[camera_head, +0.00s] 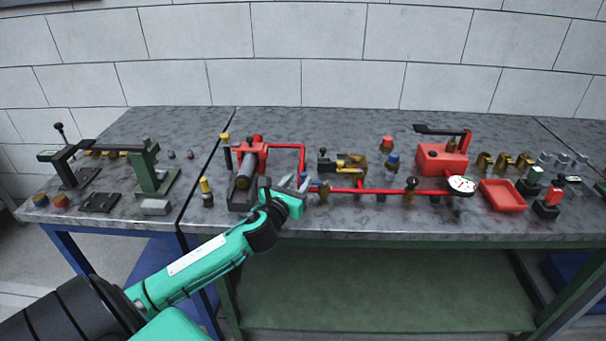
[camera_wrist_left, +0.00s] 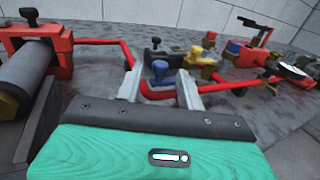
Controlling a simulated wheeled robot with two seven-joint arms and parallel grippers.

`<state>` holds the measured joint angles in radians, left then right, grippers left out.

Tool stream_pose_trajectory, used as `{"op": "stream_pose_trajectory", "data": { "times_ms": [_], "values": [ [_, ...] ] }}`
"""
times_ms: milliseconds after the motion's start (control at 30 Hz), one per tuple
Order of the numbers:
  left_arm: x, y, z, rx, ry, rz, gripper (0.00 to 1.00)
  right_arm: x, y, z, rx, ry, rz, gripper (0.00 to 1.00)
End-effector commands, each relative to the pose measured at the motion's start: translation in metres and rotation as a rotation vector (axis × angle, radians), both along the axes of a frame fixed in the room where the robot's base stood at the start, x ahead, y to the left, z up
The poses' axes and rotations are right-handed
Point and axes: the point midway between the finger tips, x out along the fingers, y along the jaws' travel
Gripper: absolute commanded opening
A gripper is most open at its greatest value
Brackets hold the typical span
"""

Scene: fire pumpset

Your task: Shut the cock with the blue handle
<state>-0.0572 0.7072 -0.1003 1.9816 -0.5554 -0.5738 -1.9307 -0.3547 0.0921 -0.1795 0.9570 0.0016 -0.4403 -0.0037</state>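The cock with the blue handle (camera_head: 323,187) sits on the red pipe at the front of the bench, just right of my left gripper (camera_head: 301,182). In the left wrist view the blue handle (camera_wrist_left: 160,68) stands upright, seen between the two grey fingers of my left gripper (camera_wrist_left: 160,88) and a little beyond them. The fingers are apart and nothing is held. I cannot tell whether they reach around the handle. The lower part of the cock is partly hidden. My right gripper is not in view.
A red pump frame (camera_head: 247,165) stands left of my gripper, with a red pipe (camera_head: 287,147) looping behind. A black-handled cock (camera_head: 411,186) and a white gauge (camera_head: 461,185) lie farther right on the line. A blue-topped fitting (camera_head: 392,162) stands behind.

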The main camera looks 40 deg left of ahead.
Motion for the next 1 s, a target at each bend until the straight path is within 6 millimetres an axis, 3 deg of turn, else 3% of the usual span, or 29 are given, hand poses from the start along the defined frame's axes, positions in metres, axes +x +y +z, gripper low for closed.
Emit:
{"op": "stream_pose_trajectory", "data": {
  "times_ms": [300,700,900,1000],
  "values": [
    [0.034,0.007,0.001,-0.001,0.0,0.001,0.38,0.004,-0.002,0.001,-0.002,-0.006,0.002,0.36],
    [0.039,0.008,0.0,-0.001,0.001,-0.001,0.38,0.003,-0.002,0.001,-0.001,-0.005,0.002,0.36],
    [0.038,0.008,0.0,0.0,0.0,-0.001,0.01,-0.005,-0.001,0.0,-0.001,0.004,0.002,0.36],
    [0.038,0.008,0.0,0.0,0.0,-0.001,0.0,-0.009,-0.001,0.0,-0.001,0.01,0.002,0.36]
  ]
}}
